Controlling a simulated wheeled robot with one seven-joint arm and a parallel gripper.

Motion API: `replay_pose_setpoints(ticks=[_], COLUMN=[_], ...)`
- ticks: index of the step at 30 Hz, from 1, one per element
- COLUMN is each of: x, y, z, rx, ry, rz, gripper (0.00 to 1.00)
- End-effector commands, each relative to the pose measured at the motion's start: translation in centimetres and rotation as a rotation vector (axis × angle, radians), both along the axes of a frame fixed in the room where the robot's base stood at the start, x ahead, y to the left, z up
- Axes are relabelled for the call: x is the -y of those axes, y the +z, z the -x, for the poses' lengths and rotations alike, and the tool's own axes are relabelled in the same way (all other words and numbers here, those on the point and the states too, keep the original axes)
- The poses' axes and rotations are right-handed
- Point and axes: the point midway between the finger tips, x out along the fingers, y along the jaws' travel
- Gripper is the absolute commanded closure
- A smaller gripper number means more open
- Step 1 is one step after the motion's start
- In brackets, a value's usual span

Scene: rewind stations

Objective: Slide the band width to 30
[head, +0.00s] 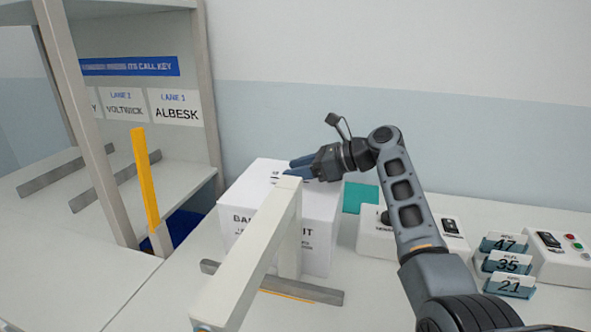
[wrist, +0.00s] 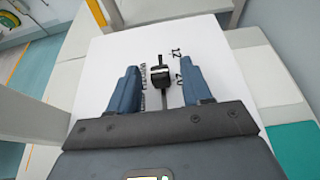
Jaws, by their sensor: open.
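The white band unit box (head: 262,222) stands on the counter, with black lettering on its front. In the wrist view its white top (wrist: 105,55) carries a dark slot with a black slider knob (wrist: 160,77). The printed numbers 12 and 20 show to the right of the slot; any other numbers are hidden by my gripper. My gripper (wrist: 161,85) is open above the box top, one blue finger on each side of the knob, with visible gaps to it. In the head view my gripper (head: 296,168) reaches over the box top and hides the knob.
A pale beam (head: 255,250) on a post stands in front of the box. A shelf frame (head: 205,90) with lane signs is at the left. Number cards 47, 35 and 21 (head: 507,263) and white control boxes (head: 555,255) stand at the right. A teal pad (head: 358,197) lies beside the box.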

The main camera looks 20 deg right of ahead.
Motion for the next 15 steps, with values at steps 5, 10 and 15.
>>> replay_pose_setpoints(ticks=[5, 10, 15], x=[-0.47, -0.48, -0.47], y=[-0.23, -0.22, -0.22], z=[-0.34, -0.35, -0.34], rx=[0.000, 0.000, 0.000], ry=[0.000, 0.000, 0.000], rz=[0.000, 0.000, 0.000], gripper=[0.51, 0.51, 0.65])
